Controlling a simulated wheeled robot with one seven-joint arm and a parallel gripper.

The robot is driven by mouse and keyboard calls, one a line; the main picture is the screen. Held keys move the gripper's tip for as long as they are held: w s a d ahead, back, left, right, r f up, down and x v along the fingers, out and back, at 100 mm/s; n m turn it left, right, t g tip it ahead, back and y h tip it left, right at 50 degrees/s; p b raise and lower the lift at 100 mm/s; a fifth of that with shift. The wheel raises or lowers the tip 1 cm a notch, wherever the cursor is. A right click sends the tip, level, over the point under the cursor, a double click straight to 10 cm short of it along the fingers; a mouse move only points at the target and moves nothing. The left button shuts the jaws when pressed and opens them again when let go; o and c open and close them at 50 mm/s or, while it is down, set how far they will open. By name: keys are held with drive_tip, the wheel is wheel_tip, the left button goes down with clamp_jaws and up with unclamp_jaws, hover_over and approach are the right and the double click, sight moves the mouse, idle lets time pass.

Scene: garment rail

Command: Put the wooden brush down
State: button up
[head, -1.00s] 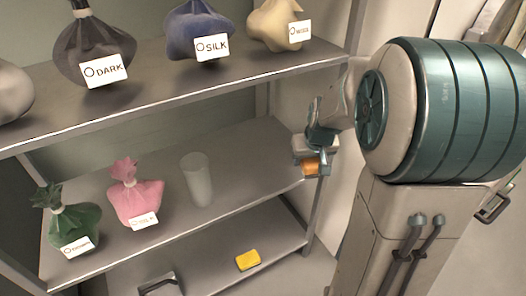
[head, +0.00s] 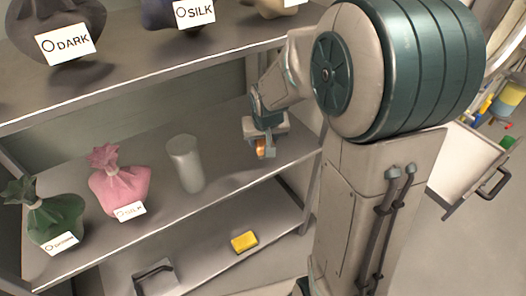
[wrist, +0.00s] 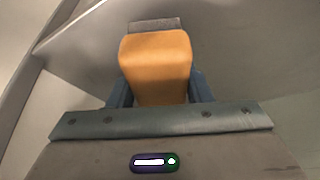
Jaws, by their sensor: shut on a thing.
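The wooden brush (wrist: 157,66) is an orange-brown block between my gripper's fingers in the wrist view, with a grey strip at its far end. In the head view a small orange part of the brush (head: 261,148) shows at my gripper (head: 265,150). My gripper, also in the wrist view (wrist: 160,88), is shut on the brush. It is at the right end of the middle shelf (head: 225,172), right of a pale cylinder. I cannot tell whether the brush touches the shelf.
A pale cylinder (head: 186,164), a pink bag (head: 119,182) and a green bag (head: 52,218) stand on the middle shelf. The upper shelf (head: 160,72) with labelled bags is above. A yellow block (head: 244,242) lies on the lower shelf. Bare shelf lies between cylinder and gripper.

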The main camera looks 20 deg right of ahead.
sight(264, 141)
drive_tip(key=shift+a+f+b, duration=0.1)
drive_tip(key=shift+f+b, duration=0.7)
drive_tip(key=shift+f, duration=1.2)
drive_tip(key=shift+f, duration=0.1)
drive_tip(key=o, duration=1)
drive_tip(key=shift+c, duration=0.2)
drive_tip(key=p+v, duration=0.4)
drive_tip(key=v, duration=0.7)
drive_tip(key=shift+r, duration=0.3)
drive_tip(key=shift+s+r, duration=0.2)
drive_tip(key=shift+s, duration=0.05)
drive_tip(key=s+n+g, duration=0.1)
drive_tip(key=s+g, duration=0.2)
drive_tip(key=s, duration=1.2)
drive_tip(key=shift+s+d, duration=0.4)
